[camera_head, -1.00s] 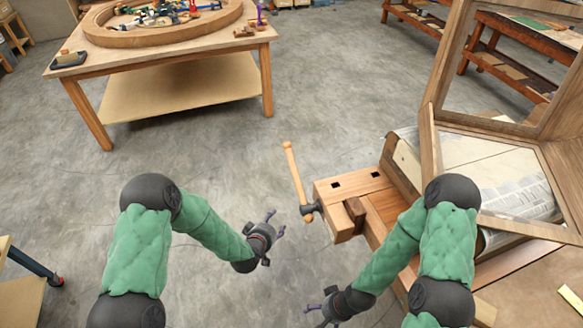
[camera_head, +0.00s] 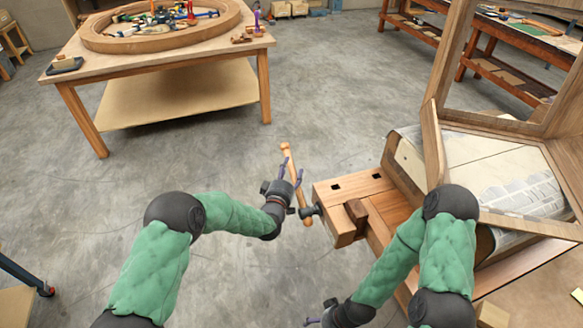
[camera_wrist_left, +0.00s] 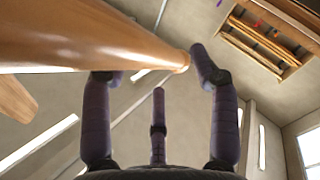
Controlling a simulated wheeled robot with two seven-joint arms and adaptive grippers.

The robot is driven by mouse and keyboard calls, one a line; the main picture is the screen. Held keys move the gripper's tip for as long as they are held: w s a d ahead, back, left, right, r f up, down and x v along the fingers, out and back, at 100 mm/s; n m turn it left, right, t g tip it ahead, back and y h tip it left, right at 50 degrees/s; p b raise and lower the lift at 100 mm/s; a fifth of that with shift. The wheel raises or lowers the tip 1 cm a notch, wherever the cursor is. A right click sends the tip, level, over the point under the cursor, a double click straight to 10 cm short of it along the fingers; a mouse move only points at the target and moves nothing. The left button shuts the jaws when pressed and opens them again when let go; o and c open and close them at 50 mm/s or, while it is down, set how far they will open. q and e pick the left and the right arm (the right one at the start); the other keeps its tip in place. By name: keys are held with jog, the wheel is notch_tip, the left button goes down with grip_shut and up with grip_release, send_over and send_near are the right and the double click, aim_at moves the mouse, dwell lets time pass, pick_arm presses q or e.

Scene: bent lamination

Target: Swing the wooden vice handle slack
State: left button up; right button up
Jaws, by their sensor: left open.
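The wooden vice handle (camera_head: 303,208) is a pale bar through the dark vice screw (camera_head: 312,210) at the bench's left end. It stands slanted, its long end up and to the left. My left gripper (camera_head: 291,170) is open at the handle's upper part, its fingers overlapping it in the head view. In the left wrist view the handle (camera_wrist_left: 100,35) looms large across the upper left, its end by the open fingers (camera_wrist_left: 155,75). I cannot tell whether they touch. My right gripper (camera_head: 313,321) is low in the head view, cut by the edge, its fingers unclear.
The workbench (camera_head: 350,188) carries a large wooden frame (camera_head: 432,150) and a covered curved form (camera_head: 500,170) on the right. A table (camera_head: 160,62) with a wooden ring (camera_head: 160,38) and tools stands at the back left. The floor between is clear.

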aim_at(290, 168)
pick_arm(q)
jog(key=shift+x, duration=1.5)
grip_shut()
jog(key=shift+f, duration=0.1)
